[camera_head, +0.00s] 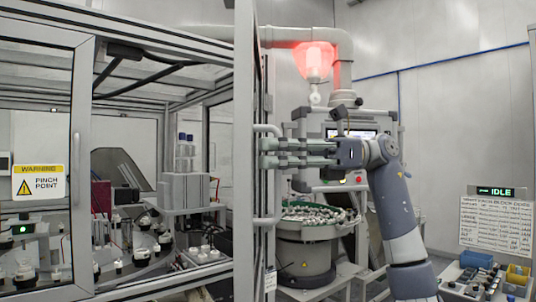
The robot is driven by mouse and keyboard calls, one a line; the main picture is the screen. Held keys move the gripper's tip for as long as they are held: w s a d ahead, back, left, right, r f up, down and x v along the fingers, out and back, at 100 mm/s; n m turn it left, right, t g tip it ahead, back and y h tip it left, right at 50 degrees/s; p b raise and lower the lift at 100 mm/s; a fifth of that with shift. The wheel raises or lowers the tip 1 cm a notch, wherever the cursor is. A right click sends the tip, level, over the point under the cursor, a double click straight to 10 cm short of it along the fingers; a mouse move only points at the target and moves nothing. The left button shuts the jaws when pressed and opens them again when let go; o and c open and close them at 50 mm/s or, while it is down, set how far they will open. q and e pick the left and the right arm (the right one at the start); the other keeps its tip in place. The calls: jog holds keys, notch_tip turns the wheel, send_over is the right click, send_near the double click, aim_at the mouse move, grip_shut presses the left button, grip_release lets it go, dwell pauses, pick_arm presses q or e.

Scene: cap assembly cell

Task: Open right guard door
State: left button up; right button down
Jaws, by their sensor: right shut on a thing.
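The right guard door (244,90) is a grey-framed panel at the centre-left, seen nearly edge-on. It appears swung out from the enclosure, with its outer face to the right. Its bar handle (266,222) stands on that face. My right gripper (268,153) reaches in from the right and is shut on the handle; the exact finger contact is small in the picture. My left gripper is not in view.
The left guard door (84,150) has a pinch-point warning sign (39,182). Inside the enclosure are small fixtures and a grey block (185,192). Behind my right arm stands a bowl feeder (305,262). A bench with bins (476,259) is at the lower right.

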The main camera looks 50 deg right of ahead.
jog(key=c, duration=2)
grip_release()
jog(key=shift+o, duration=0.2)
jog(key=shift+w+d, duration=0.1)
jog(key=v, duration=1.2)
jog(key=shift+f, duration=0.1)
